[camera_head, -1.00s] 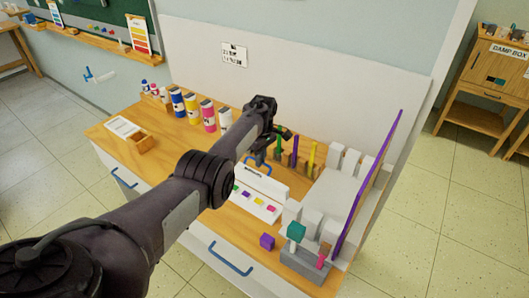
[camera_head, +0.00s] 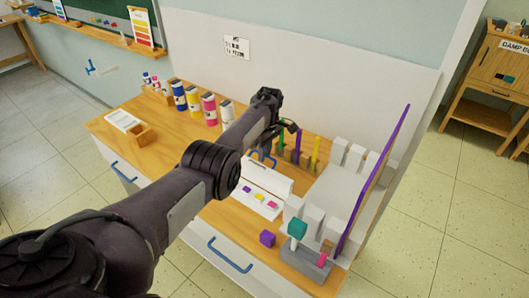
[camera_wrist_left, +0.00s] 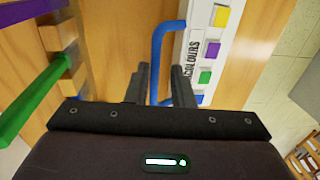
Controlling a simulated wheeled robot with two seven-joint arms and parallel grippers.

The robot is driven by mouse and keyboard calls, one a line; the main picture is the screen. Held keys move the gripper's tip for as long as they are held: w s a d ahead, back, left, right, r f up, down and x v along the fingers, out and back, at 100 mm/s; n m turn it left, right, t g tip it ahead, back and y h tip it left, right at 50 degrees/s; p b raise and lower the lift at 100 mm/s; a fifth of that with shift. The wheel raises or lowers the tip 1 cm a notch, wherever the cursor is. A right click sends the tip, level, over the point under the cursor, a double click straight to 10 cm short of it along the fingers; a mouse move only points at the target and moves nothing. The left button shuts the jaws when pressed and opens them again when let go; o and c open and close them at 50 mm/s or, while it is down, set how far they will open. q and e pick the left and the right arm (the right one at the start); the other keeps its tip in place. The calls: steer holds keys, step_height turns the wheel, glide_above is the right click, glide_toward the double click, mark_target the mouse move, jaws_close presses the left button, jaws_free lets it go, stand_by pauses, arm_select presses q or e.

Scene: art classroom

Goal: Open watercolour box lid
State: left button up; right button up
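The white watercolour box (camera_head: 238,205) sits on the table below my left gripper. Purple, yellow and pink squares show on it in the head view, and the arm covers its left end. A blue loop handle (camera_head: 263,156) stands at its back edge. In the left wrist view the handle (camera_wrist_left: 156,55) runs between and past my left fingertips (camera_wrist_left: 160,72), left of the printed label (camera_wrist_left: 195,65). The fingers are apart, with no clear grip on the handle. In the head view my left gripper (camera_head: 284,135) hangs just above and right of the handle. My right gripper is out of view.
A rack with green, purple and yellow sticks (camera_head: 315,152) stands close behind the gripper. Paint bottles (camera_head: 208,108) line the back left. A purple cube (camera_head: 267,238) lies in front.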

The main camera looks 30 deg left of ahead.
arm_select(q)
steer(key=shift+o, duration=0.7)
steer(key=shift+r, duration=0.1)
steer(key=shift+r, duration=0.25)
step_height(320, 180, up, 7)
steer(key=w, duration=0.1)
steer(key=shift+b, duration=0.35)
steer(key=shift+s+f, duration=0.1)
